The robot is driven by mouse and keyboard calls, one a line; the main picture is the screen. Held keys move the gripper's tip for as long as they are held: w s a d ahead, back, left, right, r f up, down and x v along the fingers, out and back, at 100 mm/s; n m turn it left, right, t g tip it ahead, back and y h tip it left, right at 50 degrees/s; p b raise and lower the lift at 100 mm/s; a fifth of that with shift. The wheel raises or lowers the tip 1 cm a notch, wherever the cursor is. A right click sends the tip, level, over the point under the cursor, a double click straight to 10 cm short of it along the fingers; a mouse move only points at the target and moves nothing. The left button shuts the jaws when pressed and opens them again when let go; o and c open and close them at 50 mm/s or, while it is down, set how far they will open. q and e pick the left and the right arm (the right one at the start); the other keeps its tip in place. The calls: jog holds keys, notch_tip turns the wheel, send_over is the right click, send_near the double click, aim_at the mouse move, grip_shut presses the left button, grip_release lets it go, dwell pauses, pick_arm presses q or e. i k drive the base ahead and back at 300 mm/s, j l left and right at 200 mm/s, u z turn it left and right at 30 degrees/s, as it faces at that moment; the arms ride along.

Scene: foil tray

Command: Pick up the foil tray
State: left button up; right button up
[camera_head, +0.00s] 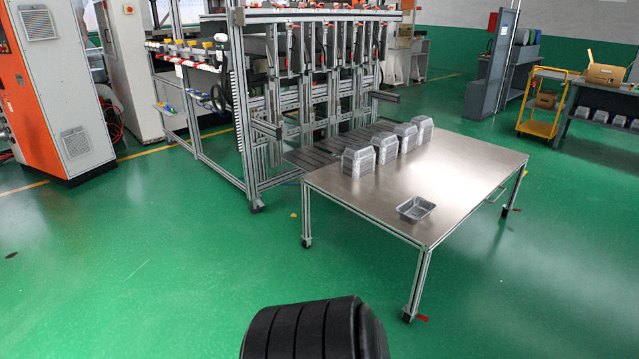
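A single shallow foil tray (416,209) lies open side up on the metal table (463,177), close to its near right corner. Several stacks of foil trays stand along the table's far left edge; the nearest stack (358,162) is the one closest to me. Neither of my grippers is in view. A black rounded part at the bottom centre appears to be part of my own body. The table is some distance ahead of me, and nothing touches the single tray.
A metal-frame machine (290,110) stands behind and left of the table. An orange cabinet (45,95) is at far left. A yellow cart (543,103) and a shelf with more trays (601,116) are at back right.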

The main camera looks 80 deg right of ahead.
aim_at(413, 210)
jog(key=z, duration=3.4)
jog(key=i+j, duration=0.25)
jog(key=i, duration=0.25)
jog(key=i+j, duration=0.2)
jog(key=i, duration=0.35)
jog(key=i+j, duration=0.25)
jog(key=i, duration=0.25)
